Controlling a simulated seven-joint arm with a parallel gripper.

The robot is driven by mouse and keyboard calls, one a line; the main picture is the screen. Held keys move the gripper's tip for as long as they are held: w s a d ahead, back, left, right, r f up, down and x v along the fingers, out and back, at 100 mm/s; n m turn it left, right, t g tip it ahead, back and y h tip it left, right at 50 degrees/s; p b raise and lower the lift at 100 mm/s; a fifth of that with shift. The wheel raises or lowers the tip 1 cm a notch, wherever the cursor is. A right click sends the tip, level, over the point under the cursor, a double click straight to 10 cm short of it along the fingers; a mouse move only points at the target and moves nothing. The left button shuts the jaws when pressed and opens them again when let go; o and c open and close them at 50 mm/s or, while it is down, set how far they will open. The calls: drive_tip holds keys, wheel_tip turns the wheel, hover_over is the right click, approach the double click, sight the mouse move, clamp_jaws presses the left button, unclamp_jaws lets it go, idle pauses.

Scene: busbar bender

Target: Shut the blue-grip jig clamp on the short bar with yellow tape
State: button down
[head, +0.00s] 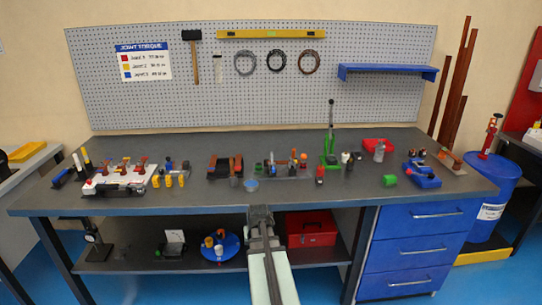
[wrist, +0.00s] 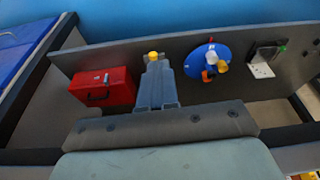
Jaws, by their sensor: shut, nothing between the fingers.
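The yellow tape cannot be made out for sure. My gripper (head: 261,211) is at the bench's front edge, right of the jig and apart from it. In the wrist view my gripper (wrist: 156,82) is shut and empty, over the lower shelf. The jig is out of that view.
Below, the shelf holds a red toolbox (wrist: 103,86) and a blue round tray (wrist: 207,60).

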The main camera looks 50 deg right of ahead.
drive_tip(key=w+d+r+t+h, duration=0.2)
drive_tip(key=d+r, duration=0.4)
drive_tip(key=r, duration=0.3)
drive_tip(key=w+d+r+t+h, duration=0.2)
drive_tip(key=d+r, duration=0.4)
drive_tip(key=r, duration=0.4)
drive_tip(key=w+d+r+t+h, duration=0.2)
drive_tip(key=w+d+r, duration=0.2)
drive_tip(key=r, duration=0.6)
drive_tip(key=shift+d+r+m+h, duration=0.2)
drive_tip(key=shift+d+m+h, duration=0.2)
drive_tip(key=shift+d, duration=0.65)
hover_over(273, 162)
drive_tip(key=a, duration=0.1)
wheel_tip(273, 162, down, 7)
drive_tip(key=shift+w+r, duration=0.1)
drive_tip(key=shift+r, duration=0.1)
